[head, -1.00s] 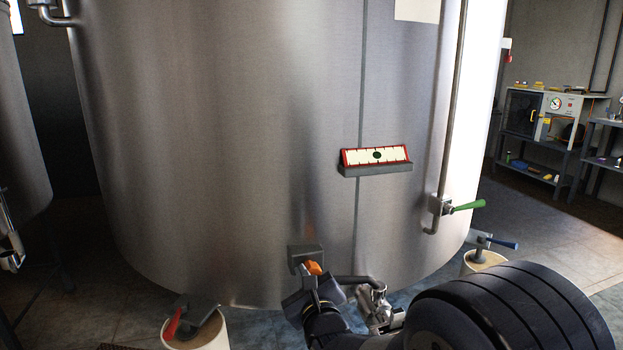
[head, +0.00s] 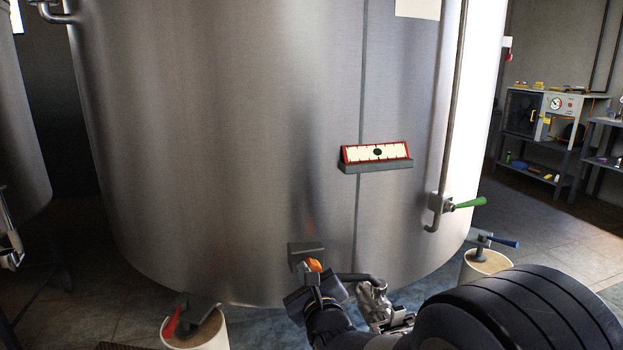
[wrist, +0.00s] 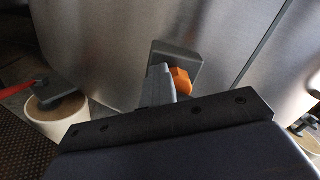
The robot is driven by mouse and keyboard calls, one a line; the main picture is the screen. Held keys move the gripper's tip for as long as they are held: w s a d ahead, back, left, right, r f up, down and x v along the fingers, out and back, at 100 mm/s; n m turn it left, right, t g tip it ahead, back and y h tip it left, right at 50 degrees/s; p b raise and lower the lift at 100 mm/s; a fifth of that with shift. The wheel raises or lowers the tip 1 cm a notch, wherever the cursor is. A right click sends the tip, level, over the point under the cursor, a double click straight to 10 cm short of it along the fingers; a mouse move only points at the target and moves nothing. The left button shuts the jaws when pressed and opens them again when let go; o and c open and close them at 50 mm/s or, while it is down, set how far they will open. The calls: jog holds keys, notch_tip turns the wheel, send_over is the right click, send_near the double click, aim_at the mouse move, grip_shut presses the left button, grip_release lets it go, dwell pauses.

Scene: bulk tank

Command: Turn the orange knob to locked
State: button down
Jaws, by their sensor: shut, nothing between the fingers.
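The orange knob (head: 314,265) sits on a grey housing (head: 304,249) low on the front of the steel tank. In the wrist view the knob (wrist: 181,81) shows to the right of my gripper's fingers (wrist: 157,86), in front of its grey housing (wrist: 175,57). My gripper (head: 306,273) is shut with nothing between its fingers. Its fingers lie right beside the knob; I cannot tell whether they touch it. Part of the knob is hidden behind them. No lock marking can be made out.
A pipe fitting (head: 374,296) lies just right of my gripper. A green-handled valve (head: 468,203) and a dial panel (head: 377,153) are on the tank.

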jog(key=shift+w+d+r+b, duration=0.15)
jog(key=shift+d+b, duration=0.2)
jog(key=shift+b, duration=0.4)
jog(key=shift+d+r+b, duration=0.15)
jog(key=shift+d+b, duration=0.15)
jog(key=shift+b, duration=0.45)
jog(key=shift+w+d+r+b, duration=0.1)
jog(key=shift+d+b, duration=0.35)
jog(key=shift+b, duration=0.5)
jog(key=shift+r, duration=0.45)
jog(key=b+v, duration=0.1)
jog(key=v, duration=0.5)
jog(key=shift+b, duration=0.3)
jog(key=shift+r, duration=0.15)
